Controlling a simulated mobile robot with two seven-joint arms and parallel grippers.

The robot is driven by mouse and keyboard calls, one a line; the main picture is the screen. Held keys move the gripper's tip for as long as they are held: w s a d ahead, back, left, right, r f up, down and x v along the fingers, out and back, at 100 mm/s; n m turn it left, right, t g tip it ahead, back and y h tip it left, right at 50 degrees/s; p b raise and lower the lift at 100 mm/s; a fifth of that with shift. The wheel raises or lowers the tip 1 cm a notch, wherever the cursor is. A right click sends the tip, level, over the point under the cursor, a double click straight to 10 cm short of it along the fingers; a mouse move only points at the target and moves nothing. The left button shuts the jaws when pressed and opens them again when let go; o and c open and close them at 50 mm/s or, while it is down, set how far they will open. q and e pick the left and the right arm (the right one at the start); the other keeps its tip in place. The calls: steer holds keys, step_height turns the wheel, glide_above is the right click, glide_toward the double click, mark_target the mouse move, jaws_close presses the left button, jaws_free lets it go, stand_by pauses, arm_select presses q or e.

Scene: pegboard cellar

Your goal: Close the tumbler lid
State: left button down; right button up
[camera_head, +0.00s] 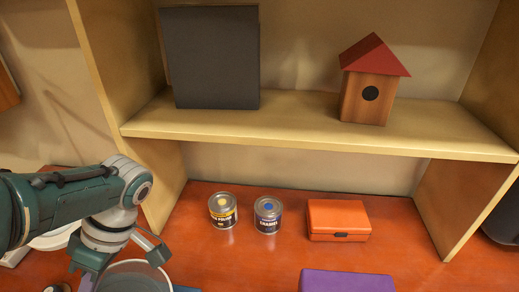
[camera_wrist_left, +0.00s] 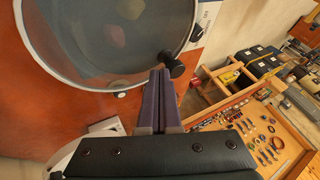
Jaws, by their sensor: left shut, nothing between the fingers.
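The tumbler's round, clear lid (camera_wrist_left: 110,40) with a metal rim fills the top left of the left wrist view. Blurred coloured lumps show through it. A black knob (camera_wrist_left: 171,64) sticks out at its rim. My left gripper (camera_wrist_left: 158,78) is shut and empty, its fingertips beside the knob; I cannot tell whether they touch it. In the head view part of the round tumbler (camera_head: 138,266) shows at the bottom edge, partly behind my left gripper. I cannot tell from these views how far the lid stands open. My right gripper is in neither view.
Two paint cans (camera_head: 222,210) and an orange box (camera_head: 338,220) stand on the red bench, with a purple box (camera_head: 346,281) in front. A shelf (camera_head: 310,130) above holds a birdhouse (camera_head: 371,85) and a dark panel (camera_head: 212,58). A tool tray (camera_wrist_left: 262,140) shows at right in the wrist view.

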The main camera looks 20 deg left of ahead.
arm_select(q)
steer(key=shift+s+d+n+h+p, duration=0.25)
steer(key=shift+s+n+h, duration=0.15)
steer(key=shift+s+n, duration=0.25)
steer(key=shift+s+d+n+h+p, duration=0.25)
steer(key=shift+s+n+h, duration=0.15)
steer(key=shift+s+n, duration=0.25)
